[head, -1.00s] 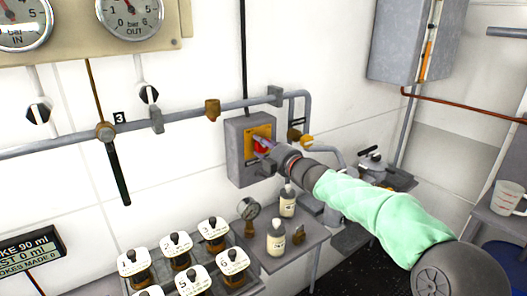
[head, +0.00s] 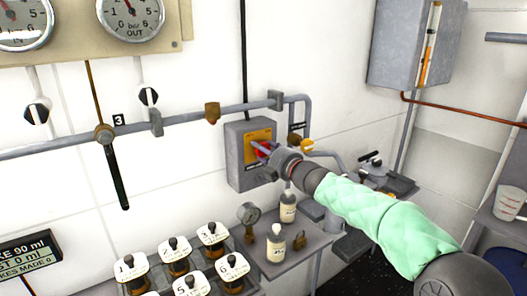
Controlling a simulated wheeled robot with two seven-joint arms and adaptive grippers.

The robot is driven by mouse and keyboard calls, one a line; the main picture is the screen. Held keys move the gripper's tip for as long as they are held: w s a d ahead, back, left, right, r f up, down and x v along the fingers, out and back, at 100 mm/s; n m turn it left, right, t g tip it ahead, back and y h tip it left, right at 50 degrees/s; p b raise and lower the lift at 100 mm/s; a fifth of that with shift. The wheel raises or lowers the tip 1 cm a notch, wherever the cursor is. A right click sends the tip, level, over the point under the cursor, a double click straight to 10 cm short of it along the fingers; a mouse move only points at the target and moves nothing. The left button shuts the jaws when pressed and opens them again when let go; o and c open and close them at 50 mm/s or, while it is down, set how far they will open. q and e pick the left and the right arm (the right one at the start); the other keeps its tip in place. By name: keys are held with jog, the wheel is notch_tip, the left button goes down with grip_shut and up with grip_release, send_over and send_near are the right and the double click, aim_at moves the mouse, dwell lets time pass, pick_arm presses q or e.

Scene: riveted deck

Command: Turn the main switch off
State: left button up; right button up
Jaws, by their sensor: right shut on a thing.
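The main switch is a grey wall box (head: 238,160) with a yellow plate (head: 257,136) and a red knob (head: 262,150) on its front. My right gripper (head: 268,152) is at the front of the box, shut on the red knob. The gripper and wrist hide much of the knob, so its exact angle is hard to tell. My right arm, in a pale green sleeve, reaches in from the lower right. My left gripper is not in view.
A grey pipe (head: 185,118) runs along the wall, with a black-handled lever (head: 117,178) at left. Below stand a shelf with two small bottles (head: 276,243) and a rack of numbered jars (head: 174,256). A grey cabinet (head: 402,45) hangs at upper right.

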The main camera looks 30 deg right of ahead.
jog(key=shift+d+f, duration=0.15)
jog(key=shift+f, duration=0.15)
jog(key=o, duration=1.1)
jog(key=shift+o, duration=0.3)
jog(key=shift+w+d, duration=0.1)
jog(key=shift+d, duration=0.1)
jog(key=shift+a+r, duration=0.1)
jog(key=shift+r, duration=0.1)
jog(key=s, duration=1.2)
jog(key=shift+d, duration=0.45)
